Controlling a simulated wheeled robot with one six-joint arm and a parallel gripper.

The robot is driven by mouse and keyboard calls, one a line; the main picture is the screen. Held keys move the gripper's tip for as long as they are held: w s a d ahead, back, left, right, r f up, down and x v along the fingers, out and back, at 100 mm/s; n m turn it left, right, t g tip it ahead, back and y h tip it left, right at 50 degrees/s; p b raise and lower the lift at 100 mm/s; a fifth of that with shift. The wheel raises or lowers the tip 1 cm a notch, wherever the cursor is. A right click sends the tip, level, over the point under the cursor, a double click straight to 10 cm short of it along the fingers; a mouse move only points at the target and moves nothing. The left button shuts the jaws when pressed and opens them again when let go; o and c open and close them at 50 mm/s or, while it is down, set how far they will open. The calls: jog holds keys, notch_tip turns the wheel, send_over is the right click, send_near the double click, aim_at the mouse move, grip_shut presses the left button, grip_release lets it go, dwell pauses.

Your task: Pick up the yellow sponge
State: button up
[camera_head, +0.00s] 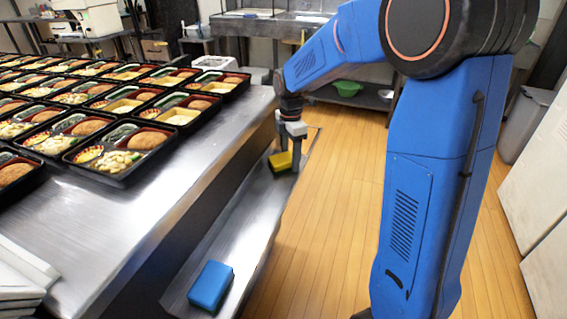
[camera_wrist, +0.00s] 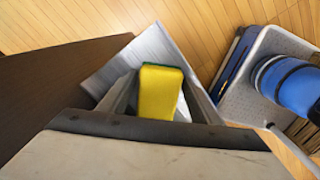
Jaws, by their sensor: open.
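The yellow sponge (camera_head: 280,162) has a dark green layer on one side and lies on the low metal shelf beside the table. In the wrist view the yellow sponge (camera_wrist: 160,92) shows between the two fingers, its yellow face toward the camera and a thin green edge at its far end. My gripper (camera_head: 287,165) points down over the sponge, with one finger visible on its right side. In the wrist view my gripper (camera_wrist: 158,100) is open, with a finger on each side of the sponge. I cannot tell whether either finger touches it.
A blue sponge (camera_head: 211,286) lies nearer on the same metal shelf (camera_head: 240,235). The higher metal table (camera_head: 120,215) on the left bears several black bento trays (camera_head: 118,160). Wooden floor (camera_head: 330,215) is open right of the shelf, up to my blue arm.

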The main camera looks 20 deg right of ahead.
jog(key=shift+c, duration=0.6)
jog(key=c, duration=0.8)
